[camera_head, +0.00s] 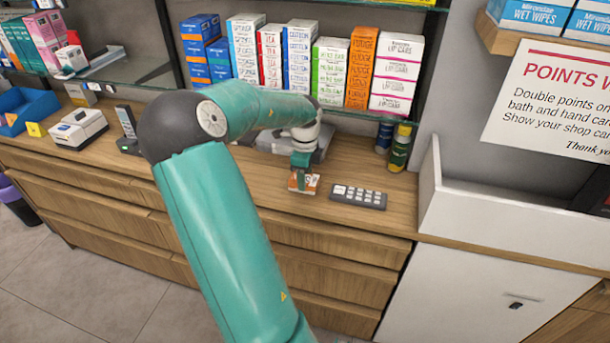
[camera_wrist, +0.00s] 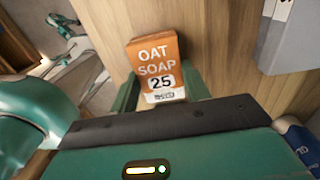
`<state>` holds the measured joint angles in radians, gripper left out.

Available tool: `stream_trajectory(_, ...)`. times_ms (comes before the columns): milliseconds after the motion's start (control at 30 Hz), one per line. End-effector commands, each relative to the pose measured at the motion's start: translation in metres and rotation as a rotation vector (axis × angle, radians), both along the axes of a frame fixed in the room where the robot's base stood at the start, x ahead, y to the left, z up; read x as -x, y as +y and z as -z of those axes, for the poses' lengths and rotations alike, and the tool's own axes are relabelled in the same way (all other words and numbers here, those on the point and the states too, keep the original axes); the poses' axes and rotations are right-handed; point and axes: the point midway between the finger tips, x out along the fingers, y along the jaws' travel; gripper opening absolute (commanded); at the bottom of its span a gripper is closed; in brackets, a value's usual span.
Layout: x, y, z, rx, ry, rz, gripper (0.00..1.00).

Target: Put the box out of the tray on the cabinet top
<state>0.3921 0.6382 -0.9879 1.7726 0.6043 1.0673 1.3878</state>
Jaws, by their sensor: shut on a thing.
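An orange and white box labelled "OAT SOAP 25" (camera_wrist: 157,68) is between the two green fingers of my gripper (camera_wrist: 160,88), which is shut on it. In the head view the box (camera_head: 303,183) is at or just above the wooden cabinet top (camera_head: 230,185), below my gripper (camera_head: 303,164). I cannot tell whether it touches the wood. A blue tray (camera_head: 28,108) stands at the far left of the top, with a yellow item at its front. A white-walled open tray-like bin (camera_head: 500,215) is at the right.
A dark keypad (camera_head: 358,196) lies just right of the box. Two bottles (camera_head: 400,150) stand behind it. A grey device (camera_head: 270,146) is behind my gripper. A phone (camera_head: 127,128) and a white machine (camera_head: 78,130) are left. Shelves with product boxes (camera_head: 330,70) rise behind.

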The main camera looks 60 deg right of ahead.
Motion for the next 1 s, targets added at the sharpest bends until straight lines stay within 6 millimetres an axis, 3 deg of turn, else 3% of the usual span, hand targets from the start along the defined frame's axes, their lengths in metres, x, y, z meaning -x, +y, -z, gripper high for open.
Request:
stream_trajectory(100,0.0,0.0,0.003,0.0,0.0,0.0,0.23)
stream_trajectory(133,0.0,0.0,0.003,0.0,0.0,0.0,0.5)
stream_trajectory(233,0.0,0.0,0.002,0.0,0.0,0.0,0.68)
stream_trajectory(533,0.0,0.0,0.001,0.0,0.0,0.0,0.68)
stream_trajectory(667,0.0,0.0,-0.009,0.001,-0.001,-0.001,0.68)
stream_trajectory(1000,0.0,-0.001,-0.078,0.004,-0.003,-0.002,0.68)
